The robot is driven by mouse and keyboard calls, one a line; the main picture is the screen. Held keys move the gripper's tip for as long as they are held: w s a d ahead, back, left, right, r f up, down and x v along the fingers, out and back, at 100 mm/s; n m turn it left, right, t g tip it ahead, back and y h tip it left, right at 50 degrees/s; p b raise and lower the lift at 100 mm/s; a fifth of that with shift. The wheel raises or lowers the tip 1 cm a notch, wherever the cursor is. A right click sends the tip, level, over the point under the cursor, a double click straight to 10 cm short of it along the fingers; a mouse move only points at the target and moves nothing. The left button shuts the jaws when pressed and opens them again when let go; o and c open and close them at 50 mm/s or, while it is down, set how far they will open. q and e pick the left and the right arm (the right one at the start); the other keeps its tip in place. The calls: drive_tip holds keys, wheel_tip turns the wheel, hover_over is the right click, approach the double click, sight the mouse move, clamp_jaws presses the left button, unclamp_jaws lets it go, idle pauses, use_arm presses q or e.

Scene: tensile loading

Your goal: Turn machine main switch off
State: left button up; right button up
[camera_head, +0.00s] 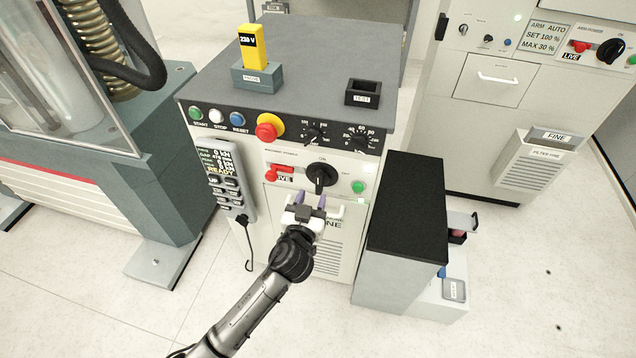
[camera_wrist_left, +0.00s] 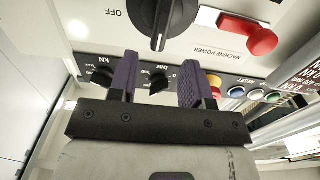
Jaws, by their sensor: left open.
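The main switch is a black rotary knob (camera_head: 321,177) on the front panel of the machine's control cabinet, with "ON" printed above it. The knob (camera_wrist_left: 160,18) also shows at the top of the left wrist view, upside down, with "OFF" printed to its left. Its pointer line looks roughly vertical, in line with the "ON" side. My left gripper (camera_head: 309,205) is just below and in front of the knob, open and empty. Its purple fingers (camera_wrist_left: 157,78) are apart and do not touch the knob. My right gripper is not in view.
A red emergency stop (camera_head: 268,128) and gauge dials are above. A handheld pendant (camera_head: 228,180) hangs at left. A black-topped cabinet (camera_head: 408,205) stands close at right.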

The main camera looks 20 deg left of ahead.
sight(318, 182)
use_arm(q)
drive_tip(key=w, duration=0.2)
drive_tip(key=w+b, duration=0.1)
drive_tip(key=w, duration=0.3)
drive_tip(key=shift+w+a, duration=0.2)
drive_tip(key=shift+a, duration=0.1)
clamp_jaws()
